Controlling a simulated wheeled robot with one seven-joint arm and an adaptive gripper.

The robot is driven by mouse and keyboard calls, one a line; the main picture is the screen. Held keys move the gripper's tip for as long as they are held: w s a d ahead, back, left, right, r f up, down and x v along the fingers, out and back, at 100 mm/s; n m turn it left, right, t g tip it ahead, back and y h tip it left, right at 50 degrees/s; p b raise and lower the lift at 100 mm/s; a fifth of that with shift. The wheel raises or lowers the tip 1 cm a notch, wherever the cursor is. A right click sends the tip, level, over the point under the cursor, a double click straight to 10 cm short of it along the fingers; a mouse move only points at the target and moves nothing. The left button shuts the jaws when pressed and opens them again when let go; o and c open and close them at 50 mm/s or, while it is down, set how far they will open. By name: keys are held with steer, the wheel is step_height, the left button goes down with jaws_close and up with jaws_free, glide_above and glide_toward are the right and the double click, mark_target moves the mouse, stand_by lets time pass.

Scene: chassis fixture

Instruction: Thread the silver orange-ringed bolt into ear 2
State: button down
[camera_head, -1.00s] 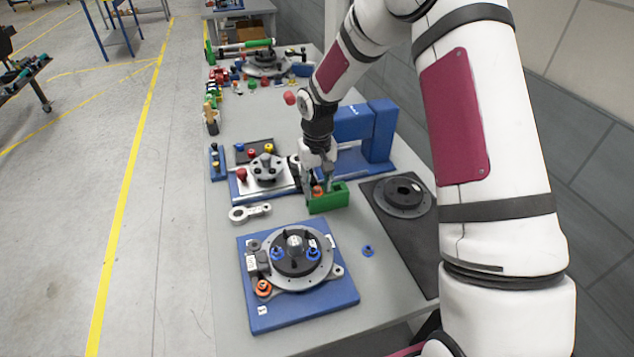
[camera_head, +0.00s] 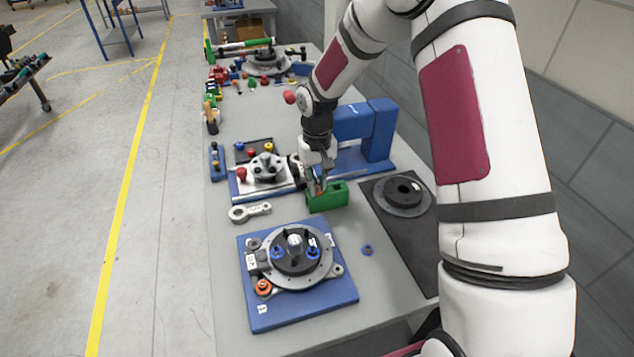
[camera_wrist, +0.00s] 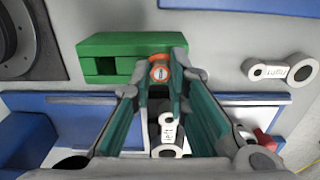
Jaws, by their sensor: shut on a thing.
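My gripper (camera_head: 320,188) is at the left part of the green holder (camera_head: 334,199). In the wrist view its fingertips (camera_wrist: 161,76) are shut on the silver orange-ringed bolt (camera_wrist: 160,71), whose orange ring and round top show between them. The bolt is at the edge of the green holder (camera_wrist: 105,66); I cannot tell whether its lower end is clear of it. The round grey chassis (camera_head: 285,283) sits on a blue plate (camera_head: 323,310), with an orange-ringed bolt (camera_head: 263,288) at its lower-left ear and a bare-looking right ear (camera_head: 337,270). The ear numbers are too small to read.
A black mat with a dark round part (camera_head: 403,193) is at the right. A blue press-like stand (camera_head: 372,130) rises behind the holder.

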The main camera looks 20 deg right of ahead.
mark_target(317, 187)
steer(key=shift+r+p, duration=0.6)
steer(key=shift+r, duration=2.9)
steer(key=shift+a, duration=0.1)
